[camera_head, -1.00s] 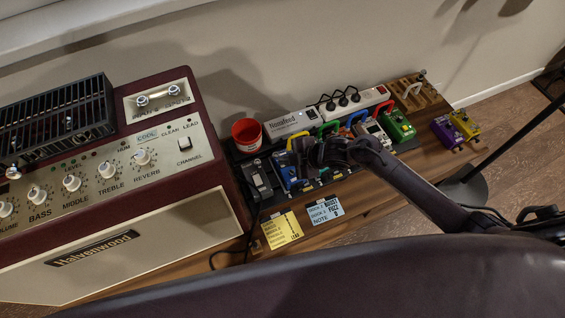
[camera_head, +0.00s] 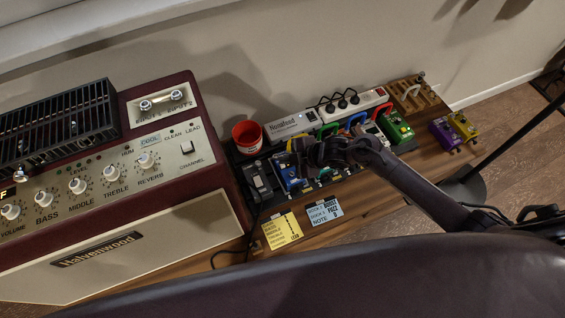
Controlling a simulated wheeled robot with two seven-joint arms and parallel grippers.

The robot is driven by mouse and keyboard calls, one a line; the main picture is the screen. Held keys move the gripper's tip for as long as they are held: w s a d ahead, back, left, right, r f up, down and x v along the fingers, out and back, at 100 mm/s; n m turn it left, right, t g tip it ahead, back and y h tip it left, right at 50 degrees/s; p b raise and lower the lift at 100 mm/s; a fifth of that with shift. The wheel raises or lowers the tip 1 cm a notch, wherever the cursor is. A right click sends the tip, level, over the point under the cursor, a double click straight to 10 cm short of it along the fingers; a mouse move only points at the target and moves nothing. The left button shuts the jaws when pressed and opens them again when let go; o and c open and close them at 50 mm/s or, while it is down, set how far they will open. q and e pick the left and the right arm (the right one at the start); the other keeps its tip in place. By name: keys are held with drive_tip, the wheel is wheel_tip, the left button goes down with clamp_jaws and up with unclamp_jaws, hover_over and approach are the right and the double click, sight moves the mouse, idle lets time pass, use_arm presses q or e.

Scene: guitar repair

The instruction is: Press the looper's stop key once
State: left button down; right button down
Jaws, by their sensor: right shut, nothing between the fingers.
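My right gripper (camera_head: 301,162) is shut and empty. It hangs over the left part of the pedalboard, at the right side of a blue pedal (camera_head: 285,173) with a yellow cable, and partly covers it. I cannot tell whether the fingertips touch anything. Other pedals on the board are a green one (camera_head: 398,127) and a white one (camera_head: 371,131) beside it. I cannot tell which pedal is the looper, and no stop key can be made out. My arm hides part of the board's middle. My left gripper is not in view.
A black foot pedal (camera_head: 258,181) is at the board's left end, with a red cup (camera_head: 247,137) behind it. A power strip (camera_head: 352,105) runs along the back. The amplifier (camera_head: 110,255) stands left. A yellow note (camera_head: 282,230) and a blue note (camera_head: 324,212) lie in front.

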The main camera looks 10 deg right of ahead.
wheel_tip(320, 180, up, 5)
drive_tip(key=p, duration=0.4)
drive_tip(key=shift+p, duration=0.35)
idle(0.8)
